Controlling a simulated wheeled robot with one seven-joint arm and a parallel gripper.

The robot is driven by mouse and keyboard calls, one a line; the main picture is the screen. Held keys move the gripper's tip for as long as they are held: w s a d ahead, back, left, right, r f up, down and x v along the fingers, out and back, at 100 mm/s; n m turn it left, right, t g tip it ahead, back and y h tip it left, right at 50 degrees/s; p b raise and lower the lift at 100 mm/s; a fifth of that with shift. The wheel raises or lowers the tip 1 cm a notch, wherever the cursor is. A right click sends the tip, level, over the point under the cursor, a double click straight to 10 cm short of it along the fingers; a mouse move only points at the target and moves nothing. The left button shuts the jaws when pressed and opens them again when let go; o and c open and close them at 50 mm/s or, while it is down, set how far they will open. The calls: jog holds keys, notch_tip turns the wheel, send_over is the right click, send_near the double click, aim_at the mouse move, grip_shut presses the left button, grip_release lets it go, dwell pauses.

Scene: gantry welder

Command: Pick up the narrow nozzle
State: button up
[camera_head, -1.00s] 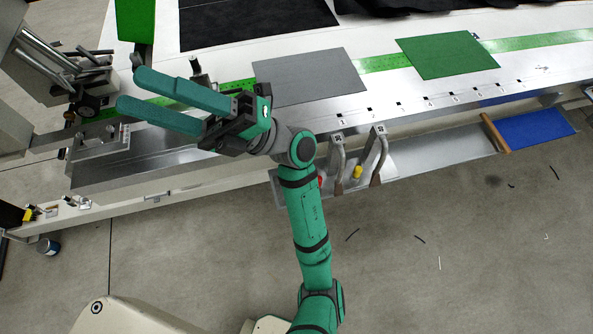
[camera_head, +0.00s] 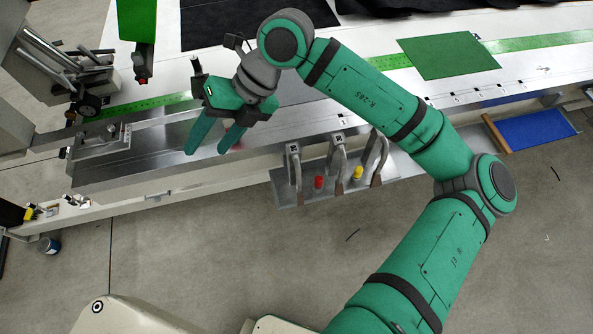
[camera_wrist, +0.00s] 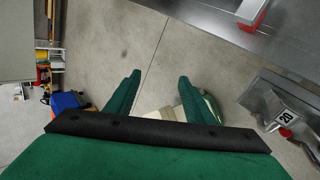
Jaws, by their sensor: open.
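Three grey curved nozzles stand in a row on the metal shelf below the machine's front edge. In the wrist view, a nozzle with a tag reading 20 (camera_wrist: 286,117) is at the right edge, partly cut off. I cannot tell by width which one is narrow. My gripper (camera_head: 206,152) is open and empty, left of and above the nozzles, fingers pointing down.
A red cap (camera_head: 318,182) and a yellow cap (camera_head: 358,173) sit among the nozzles on the shelf (camera_head: 283,190). The machine table lies behind my gripper. A blue tray (camera_head: 535,130) is at the right.

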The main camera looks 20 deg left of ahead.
jog(key=w+d+f+m+t+h, duration=0.1)
jog(key=w+d+f+t+h, duration=0.15)
jog(key=w+d, duration=0.25)
jog(key=m+t+h, duration=0.2)
jog(key=h, duration=0.2)
send_near(295, 153)
notch_tip(295, 153, down, 9)
jog(key=shift+s, duration=0.15)
grip_shut()
